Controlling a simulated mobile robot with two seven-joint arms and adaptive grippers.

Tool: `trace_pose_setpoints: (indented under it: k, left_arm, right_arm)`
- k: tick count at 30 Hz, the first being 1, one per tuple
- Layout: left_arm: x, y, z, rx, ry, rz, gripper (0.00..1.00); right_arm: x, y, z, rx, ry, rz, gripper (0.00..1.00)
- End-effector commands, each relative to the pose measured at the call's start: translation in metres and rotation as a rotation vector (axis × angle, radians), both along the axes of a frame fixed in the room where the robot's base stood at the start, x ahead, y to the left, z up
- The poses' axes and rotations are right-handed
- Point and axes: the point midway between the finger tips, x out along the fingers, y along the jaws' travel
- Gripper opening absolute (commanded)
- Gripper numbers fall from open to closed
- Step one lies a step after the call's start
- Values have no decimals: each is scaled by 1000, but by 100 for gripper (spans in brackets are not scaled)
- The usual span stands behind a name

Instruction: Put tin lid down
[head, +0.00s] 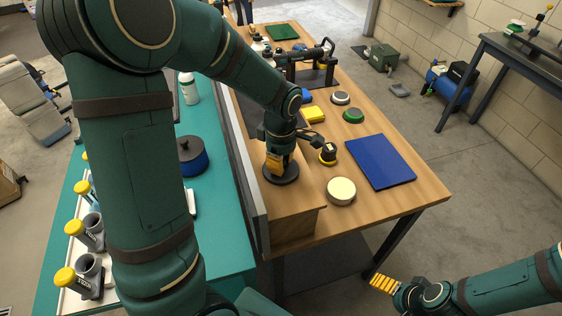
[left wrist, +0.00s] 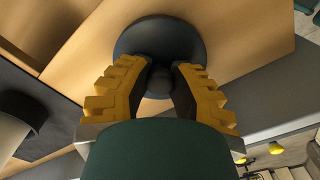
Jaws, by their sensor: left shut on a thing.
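The tin lid (head: 281,176) is a dark round disc with a knob. My left gripper (head: 278,163) is shut on the knob, with the disc below the fingers. In the left wrist view the yellow fingers lie on either side of the knob, and the disc (left wrist: 160,38) is seen against the wood. The lid is at the near left part of the wooden bench (head: 308,212); I cannot tell whether it touches the wood. My right gripper (head: 383,284) is away from the bench at the lower right, apparently empty; its opening is unclear.
A cream round pad (head: 341,191), a yellow-and-black item (head: 328,153) and a blue mat (head: 380,162) lie right of the lid. A grey upright panel (head: 247,185) runs along the left. A blue pot (head: 193,158) stands on the teal bench beyond it.

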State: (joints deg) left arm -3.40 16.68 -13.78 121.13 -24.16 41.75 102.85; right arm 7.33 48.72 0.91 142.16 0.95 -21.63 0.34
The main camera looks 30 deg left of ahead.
Motion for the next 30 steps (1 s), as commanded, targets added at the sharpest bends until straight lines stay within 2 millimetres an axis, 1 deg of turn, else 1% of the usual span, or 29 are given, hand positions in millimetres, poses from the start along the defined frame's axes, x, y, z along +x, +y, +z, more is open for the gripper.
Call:
trace_pose_setpoints:
  k: [5, 6, 8, 9, 17, 21, 23, 26, 30]
  left_arm:
    - [0, 0, -4, 0, 0, -1, 0]
    - [0, 0, -5, 0, 0, -1, 25]
    - [0, 0, -4, 0, 0, -1, 46]
    - [0, 0, -4, 0, 0, -1, 49]
    - [0, 0, -3, 0, 0, -1, 49]
    - [0, 0, 3, 0, -1, 0, 49]
    - [1, 0, 11, 0, -4, -1, 49]
    - [1, 0, 30, 0, -5, -2, 49]
    - [1, 0, 60, 0, -6, -1, 49]
  right_arm:
    - [-1, 0, -4, 0, 2, 2, 89]
    - [-1, 0, -4, 0, 2, 2, 89]
    - [-1, 0, -3, 0, 2, 2, 89]
    - [-1, 0, -3, 0, 2, 2, 89]
    - [-1, 0, -3, 0, 2, 2, 89]
    - [0, 0, 2, 0, 0, 0, 89]
    - [0, 0, 3, 1, 0, 0, 89]
    - [0, 0, 5, 1, 0, 0, 89]
    - [0, 0, 10, 2, 0, 0, 89]
